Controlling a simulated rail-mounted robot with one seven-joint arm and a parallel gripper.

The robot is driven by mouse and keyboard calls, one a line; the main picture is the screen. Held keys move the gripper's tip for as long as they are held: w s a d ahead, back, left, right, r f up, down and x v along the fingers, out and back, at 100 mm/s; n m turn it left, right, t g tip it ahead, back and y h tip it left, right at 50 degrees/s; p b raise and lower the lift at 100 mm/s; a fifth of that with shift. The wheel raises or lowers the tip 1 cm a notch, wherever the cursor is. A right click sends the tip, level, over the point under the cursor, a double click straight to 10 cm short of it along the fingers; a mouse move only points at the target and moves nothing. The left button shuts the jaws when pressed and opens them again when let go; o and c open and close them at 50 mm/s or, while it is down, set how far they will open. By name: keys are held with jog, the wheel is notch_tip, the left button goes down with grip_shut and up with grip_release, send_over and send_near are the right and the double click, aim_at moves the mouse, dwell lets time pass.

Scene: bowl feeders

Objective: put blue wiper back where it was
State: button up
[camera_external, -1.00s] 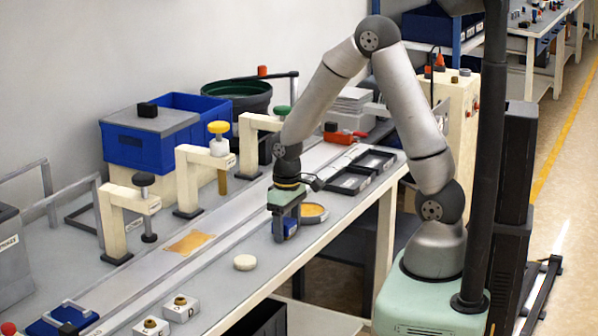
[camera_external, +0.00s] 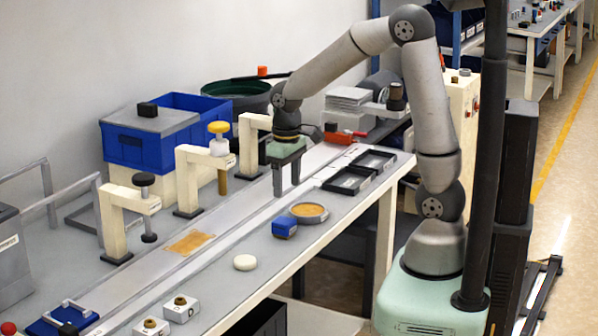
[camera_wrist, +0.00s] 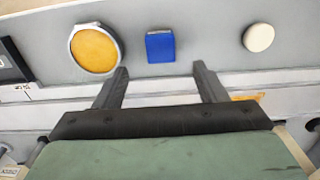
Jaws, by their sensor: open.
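The blue wiper (camera_external: 284,226) is a small blue block resting on the grey bench, just in front of a round dish of orange-yellow material (camera_external: 309,211). In the wrist view the blue wiper (camera_wrist: 160,46) lies beyond the fingertips, apart from them, with the round dish (camera_wrist: 95,49) to its left. My gripper (camera_external: 287,190) hangs above the pale rail strip, behind and left of the wiper. In the wrist view my gripper (camera_wrist: 158,78) has its two dark fingers spread wide with nothing between them.
A white round puck (camera_external: 245,262) sits nearer on the bench. An orange-yellow patch (camera_external: 191,243) lies on the strip. Cream press stands, one with a yellow knob (camera_external: 218,128), line the back. Black trays (camera_external: 346,179) lie right. The bench between wiper and puck is clear.

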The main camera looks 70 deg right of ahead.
jog(key=s+a+r+n, duration=0.1)
jog(key=s+a, duration=0.3)
jog(key=s, duration=0.4)
jog(key=s+a+r+n, duration=0.1)
jog(key=s+a, duration=0.3)
jog(key=s, duration=0.4)
jog(key=shift+a, duration=0.15)
